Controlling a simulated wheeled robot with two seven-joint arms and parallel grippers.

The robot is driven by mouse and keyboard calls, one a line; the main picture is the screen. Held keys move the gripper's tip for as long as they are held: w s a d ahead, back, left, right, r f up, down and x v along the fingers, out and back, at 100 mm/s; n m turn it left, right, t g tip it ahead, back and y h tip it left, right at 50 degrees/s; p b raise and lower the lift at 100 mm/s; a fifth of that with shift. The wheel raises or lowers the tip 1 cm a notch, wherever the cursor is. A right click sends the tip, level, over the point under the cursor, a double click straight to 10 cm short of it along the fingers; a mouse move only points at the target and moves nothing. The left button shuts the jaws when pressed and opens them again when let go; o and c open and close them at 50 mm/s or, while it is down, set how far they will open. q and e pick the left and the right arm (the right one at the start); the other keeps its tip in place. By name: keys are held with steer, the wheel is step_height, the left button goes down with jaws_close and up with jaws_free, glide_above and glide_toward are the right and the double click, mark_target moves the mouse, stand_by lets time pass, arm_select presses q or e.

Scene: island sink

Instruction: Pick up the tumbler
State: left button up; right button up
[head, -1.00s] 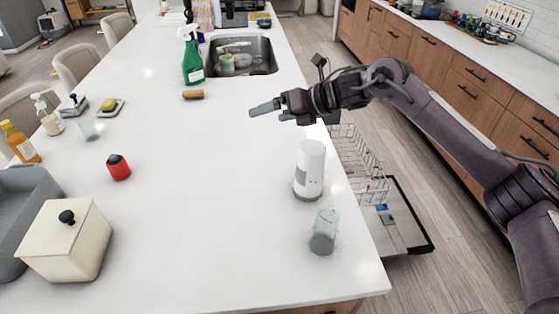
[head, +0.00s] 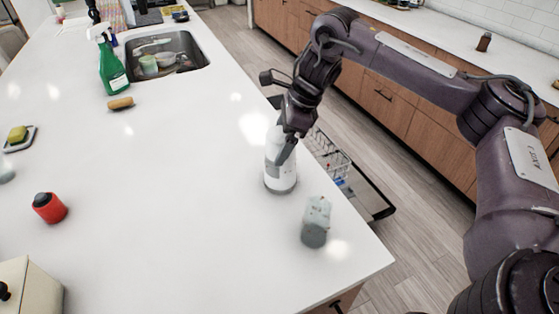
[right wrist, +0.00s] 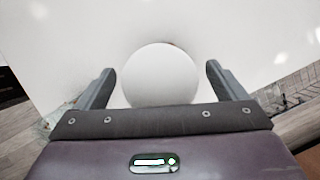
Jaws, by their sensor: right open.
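A white upright cylinder (head: 281,178) with a grey patch, likely the tumbler, stands on the white island near its right edge. My right gripper (head: 286,146) is over its upper part, fingers pointing down, and hides part of it in the head view. In the right wrist view, the cylinder's round white top (right wrist: 160,76) lies between the two open fingers (right wrist: 160,68), with a gap on both sides. A grey, see-through cup-like object (head: 316,222) stands in front of it to the right. My left gripper is not in view.
The wire rack (head: 330,155) of an open dishwasher lies beyond the island's right edge. A red jar (head: 49,207), a brown brush (head: 120,103), a green spray bottle (head: 112,65) and the sink (head: 190,48) are farther left. The counter left of the cylinder is clear.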

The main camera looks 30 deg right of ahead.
steer(key=shift+p+x, duration=0.35)
steer(key=shift+x, duration=0.8)
steer(key=c, duration=1.1)
steer(key=shift+c, duration=0.8)
steer(key=shift+r, duration=0.15)
